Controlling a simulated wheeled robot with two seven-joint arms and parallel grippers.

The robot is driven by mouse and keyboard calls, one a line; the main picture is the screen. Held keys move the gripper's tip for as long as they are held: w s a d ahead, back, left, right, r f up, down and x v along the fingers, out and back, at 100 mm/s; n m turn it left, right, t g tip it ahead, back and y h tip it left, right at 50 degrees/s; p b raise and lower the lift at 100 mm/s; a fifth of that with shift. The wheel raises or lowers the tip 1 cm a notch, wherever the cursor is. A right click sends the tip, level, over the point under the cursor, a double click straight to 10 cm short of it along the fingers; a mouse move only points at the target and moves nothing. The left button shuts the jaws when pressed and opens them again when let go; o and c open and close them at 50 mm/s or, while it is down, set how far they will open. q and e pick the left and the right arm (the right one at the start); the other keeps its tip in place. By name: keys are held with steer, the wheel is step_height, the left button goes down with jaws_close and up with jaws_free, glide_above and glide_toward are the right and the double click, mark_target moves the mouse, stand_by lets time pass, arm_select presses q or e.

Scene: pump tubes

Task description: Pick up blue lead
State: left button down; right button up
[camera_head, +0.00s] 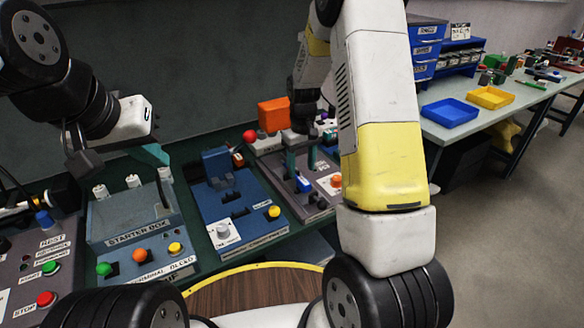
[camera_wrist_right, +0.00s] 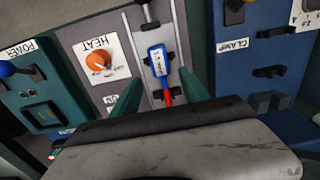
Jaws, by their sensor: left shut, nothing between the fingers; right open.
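The blue lead (camera_wrist_right: 157,62) has a white label and a red end, and lies on a grey panel in the right wrist view. In the head view a small blue piece (camera_head: 303,184) shows below my right gripper (camera_head: 301,160). My right gripper is open, pointing down; in its wrist view the two green fingers (camera_wrist_right: 161,80) stand on either side of the lead. I cannot tell whether they touch it. My left gripper (camera_head: 158,154) is shut and empty above the starter box (camera_head: 140,221).
An orange knob labelled HEAT (camera_wrist_right: 99,62) sits beside the lead. A blue clamp panel (camera_head: 235,212) lies to the left of the grey panel. A panel with green and red buttons (camera_head: 40,280) is at the far left. A side table (camera_head: 510,103) with trays stands at the right.

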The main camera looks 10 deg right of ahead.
mark_target(300, 178)
step_height(300, 178, down, 3)
steer(key=shift+a+f, duration=0.1)
steer(key=shift+f, duration=0.05)
steer(key=shift+c, duration=0.2)
jaws_close()
